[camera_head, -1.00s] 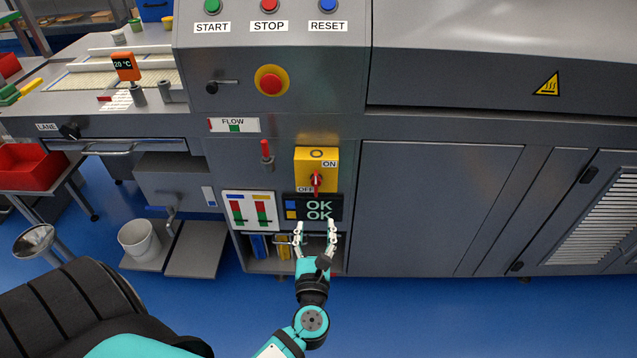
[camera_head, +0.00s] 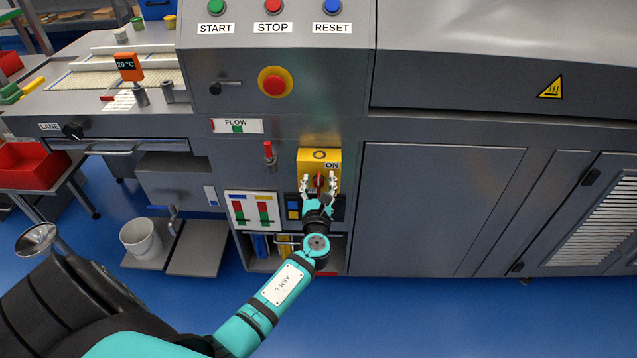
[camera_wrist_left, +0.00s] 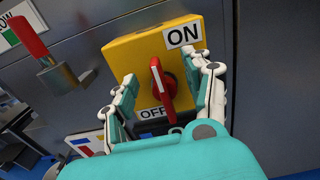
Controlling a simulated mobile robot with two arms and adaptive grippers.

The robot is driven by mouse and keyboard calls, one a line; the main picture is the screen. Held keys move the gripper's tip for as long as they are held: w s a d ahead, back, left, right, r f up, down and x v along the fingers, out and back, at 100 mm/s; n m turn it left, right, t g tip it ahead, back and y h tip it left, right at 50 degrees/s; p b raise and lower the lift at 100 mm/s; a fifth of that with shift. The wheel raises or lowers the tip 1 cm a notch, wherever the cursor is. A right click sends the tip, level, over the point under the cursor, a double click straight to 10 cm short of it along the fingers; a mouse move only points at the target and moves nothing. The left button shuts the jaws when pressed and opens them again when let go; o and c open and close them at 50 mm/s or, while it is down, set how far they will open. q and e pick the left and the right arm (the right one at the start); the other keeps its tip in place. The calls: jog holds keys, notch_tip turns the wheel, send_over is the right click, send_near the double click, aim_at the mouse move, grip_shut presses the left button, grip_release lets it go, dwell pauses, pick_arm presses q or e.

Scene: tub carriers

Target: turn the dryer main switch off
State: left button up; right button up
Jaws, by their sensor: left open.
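The dryer main switch is a yellow box (camera_head: 320,157) with a red rotary handle (camera_head: 319,181) on the dryer's grey front. In the left wrist view the yellow box (camera_wrist_left: 135,49) carries an ON label at its upper right and an OFF label at its lower left. There the red handle (camera_wrist_left: 161,88) stands nearly upright. My left gripper (camera_head: 320,186) is open in front of the switch. In the wrist view its fingers (camera_wrist_left: 163,97) are on either side of the handle, apart from it. My right gripper is not in view.
A red emergency button (camera_head: 274,82) and the START, STOP and RESET buttons are above. A flat grey door (camera_head: 435,205) is to the right. A white bucket (camera_head: 140,238) stands lower left.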

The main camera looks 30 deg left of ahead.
pick_arm(q)
jog(key=shift+c, duration=0.2)
grip_shut()
dwell(0.3)
